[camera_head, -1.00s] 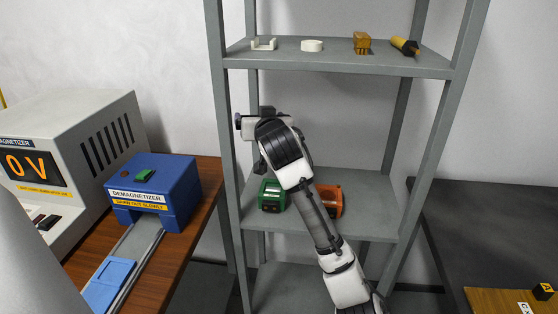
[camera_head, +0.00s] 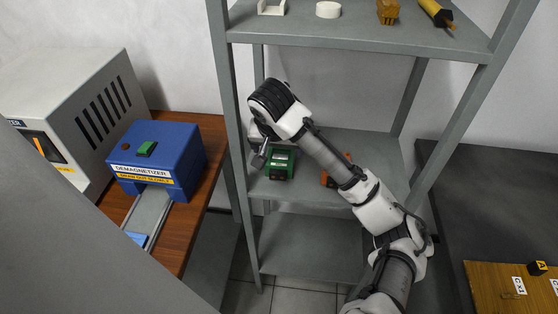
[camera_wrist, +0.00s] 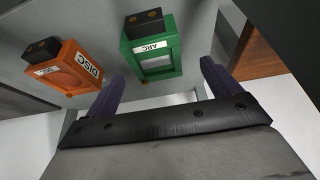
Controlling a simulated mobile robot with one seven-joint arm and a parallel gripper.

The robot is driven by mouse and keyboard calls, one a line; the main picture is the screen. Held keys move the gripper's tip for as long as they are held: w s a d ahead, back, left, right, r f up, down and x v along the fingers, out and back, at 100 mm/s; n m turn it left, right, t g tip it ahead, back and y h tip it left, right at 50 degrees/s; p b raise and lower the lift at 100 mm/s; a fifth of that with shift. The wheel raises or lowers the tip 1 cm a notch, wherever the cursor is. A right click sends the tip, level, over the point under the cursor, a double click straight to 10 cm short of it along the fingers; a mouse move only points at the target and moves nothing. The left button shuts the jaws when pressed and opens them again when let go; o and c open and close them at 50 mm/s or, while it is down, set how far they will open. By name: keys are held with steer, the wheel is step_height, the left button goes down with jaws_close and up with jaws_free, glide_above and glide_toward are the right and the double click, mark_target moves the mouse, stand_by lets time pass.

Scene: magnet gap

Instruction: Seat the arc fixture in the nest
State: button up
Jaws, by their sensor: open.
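The green arc fixture (camera_head: 279,164), labelled ARC, sits on the middle shelf. In the wrist view it shows as a green frame (camera_wrist: 166,70) with a dark block on one end, ahead of my fingers and a little left of centre. My gripper (camera_wrist: 164,69) is open, its two purple fingers apart with nothing between them that I can see held. In the head view my gripper (camera_head: 259,157) is at the left of the green fixture, partly hidden by my wrist. I cannot make out the nest in these views.
The orange fixture labelled DISC (camera_wrist: 66,72) stands beside the green one. Shelf posts (camera_head: 232,110) flank the shelf, and the upper shelf (camera_head: 350,36) holds small parts. A blue demagnetizer (camera_head: 160,160) stands on the wooden bench at left. A wooden board (camera_head: 500,285) lies at lower right.

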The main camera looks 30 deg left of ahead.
mark_target(280, 156)
steer(key=x, duration=0.3)
steer(key=p+x, duration=0.1)
steer(key=x, duration=0.1)
steer(key=shift+d+f, duration=0.15)
steer(key=shift+d, duration=0.15)
steer(key=shift+c, duration=0.4)
steer(key=c, duration=1.4)
